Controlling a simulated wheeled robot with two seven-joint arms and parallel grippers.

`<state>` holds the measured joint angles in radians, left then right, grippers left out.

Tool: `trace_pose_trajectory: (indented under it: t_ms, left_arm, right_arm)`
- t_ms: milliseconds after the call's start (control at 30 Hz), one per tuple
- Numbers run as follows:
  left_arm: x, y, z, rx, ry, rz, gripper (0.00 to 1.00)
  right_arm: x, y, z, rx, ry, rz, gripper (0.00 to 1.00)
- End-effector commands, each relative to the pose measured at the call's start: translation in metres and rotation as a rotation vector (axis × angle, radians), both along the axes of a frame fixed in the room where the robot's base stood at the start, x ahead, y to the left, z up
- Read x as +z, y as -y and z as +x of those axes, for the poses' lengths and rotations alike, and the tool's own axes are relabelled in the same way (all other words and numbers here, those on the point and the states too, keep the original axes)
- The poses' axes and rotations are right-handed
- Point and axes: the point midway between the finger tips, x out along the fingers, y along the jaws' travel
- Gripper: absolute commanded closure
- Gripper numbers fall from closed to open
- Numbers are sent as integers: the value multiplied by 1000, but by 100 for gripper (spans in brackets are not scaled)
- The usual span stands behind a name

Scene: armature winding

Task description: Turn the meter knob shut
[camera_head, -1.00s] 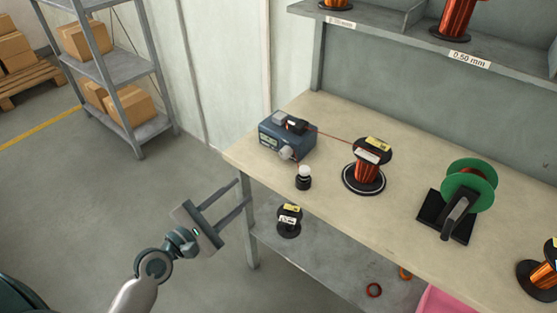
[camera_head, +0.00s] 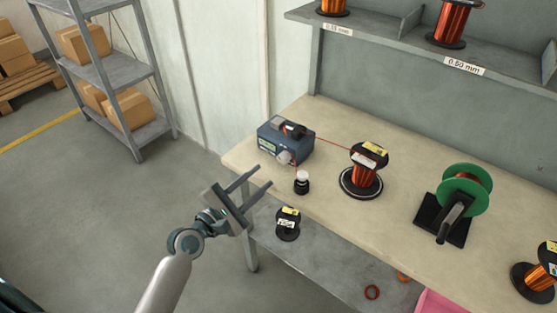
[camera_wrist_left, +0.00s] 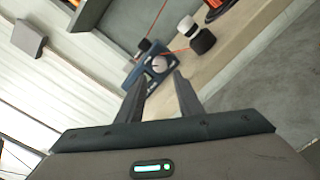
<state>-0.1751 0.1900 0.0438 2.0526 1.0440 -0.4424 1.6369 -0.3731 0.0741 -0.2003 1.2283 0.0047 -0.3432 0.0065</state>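The meter (camera_head: 285,140) is a blue box on the left end of the bench, with a light grey knob (camera_head: 284,157) on its front face. A red wire runs from the meter to a copper spool. My left gripper (camera_head: 264,174) is open and empty, in front of the bench's left edge and short of the knob. In the left wrist view the meter (camera_wrist_left: 146,80) and its knob (camera_wrist_left: 159,65) show beyond and between the two open fingers (camera_wrist_left: 160,83). My right gripper is in neither view.
A small black-and-white bottle (camera_head: 302,182) stands close to the right of the knob. A copper spool (camera_head: 366,170) and a green-flanged reel (camera_head: 464,190) stand farther right on the bench (camera_head: 390,228). A black spool (camera_head: 288,223) sits on the lower shelf.

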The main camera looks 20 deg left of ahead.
Motion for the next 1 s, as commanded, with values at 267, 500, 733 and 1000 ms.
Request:
trace_pose_trajectory:
  t_ms: [267, 500, 733, 1000]
  left_arm:
    - [1, 19, 48, 1, 0, -1, 67]
    - [0, 29, 75, 1, 1, 0, 67]
    - [0, 33, 83, 1, 0, 1, 67]
    - [0, 33, 83, 1, 0, 1, 74]
  right_arm:
    - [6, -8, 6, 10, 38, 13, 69]
    - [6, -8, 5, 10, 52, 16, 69]
    - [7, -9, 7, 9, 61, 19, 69]
    - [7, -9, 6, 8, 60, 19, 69]
